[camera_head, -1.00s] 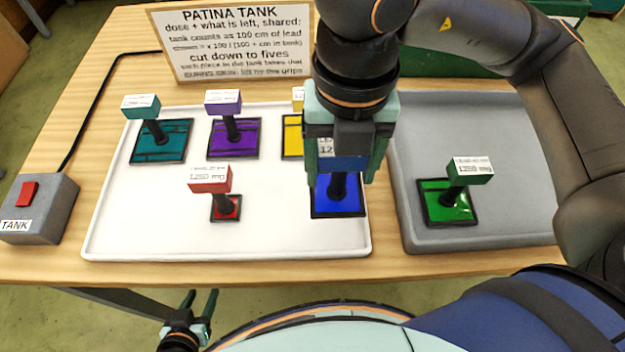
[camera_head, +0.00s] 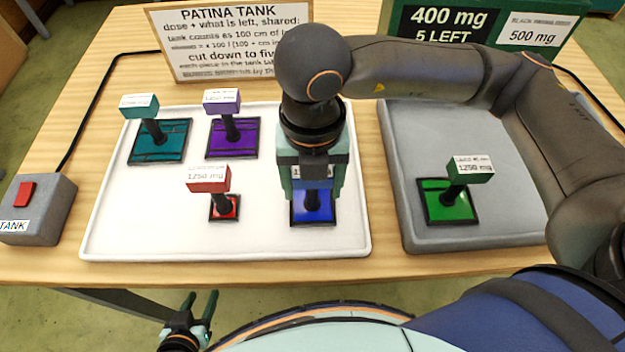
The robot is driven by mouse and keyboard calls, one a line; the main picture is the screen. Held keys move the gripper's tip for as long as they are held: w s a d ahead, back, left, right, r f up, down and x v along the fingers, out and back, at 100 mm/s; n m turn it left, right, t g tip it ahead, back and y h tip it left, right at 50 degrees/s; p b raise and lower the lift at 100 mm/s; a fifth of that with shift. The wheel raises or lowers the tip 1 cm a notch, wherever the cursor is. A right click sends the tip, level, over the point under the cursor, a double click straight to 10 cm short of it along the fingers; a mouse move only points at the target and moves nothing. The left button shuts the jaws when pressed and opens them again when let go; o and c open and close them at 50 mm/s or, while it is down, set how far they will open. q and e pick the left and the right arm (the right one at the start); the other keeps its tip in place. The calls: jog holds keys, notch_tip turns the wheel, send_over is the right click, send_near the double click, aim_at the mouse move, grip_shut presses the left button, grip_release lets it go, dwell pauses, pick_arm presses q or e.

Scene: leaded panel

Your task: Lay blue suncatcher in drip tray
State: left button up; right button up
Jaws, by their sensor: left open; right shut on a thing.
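The blue suncatcher (camera_head: 314,210) is a blue pane in a dark frame with an upright post. My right gripper (camera_head: 312,185) is above it, shut on its block, which the fingers mostly hide. The pane is over the front right part of the white tray (camera_head: 230,246), low; I cannot tell whether it touches. A grey tray (camera_head: 520,215) lies to the right and holds a green suncatcher (camera_head: 447,205). Neither tray shows a name, so I cannot tell which is the drip tray. My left gripper (camera_head: 201,303) is open and empty, below the table's front edge.
The white tray also holds teal (camera_head: 160,145), purple (camera_head: 232,140) and red (camera_head: 224,208) suncatchers. A TANK switch box (camera_head: 38,210) stands at left. A text sign (camera_head: 232,45) and a green box reading 400 mg, 5 left (camera_head: 445,25) stand behind.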

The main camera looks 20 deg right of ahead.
jog(key=shift+f, duration=0.25)
jog(key=o, duration=1.5)
jog(key=shift+r, duration=0.1)
jog(key=shift+r, duration=0.2)
notch_tip(320, 180, up, 12)
jog(key=shift+p, duration=0.55)
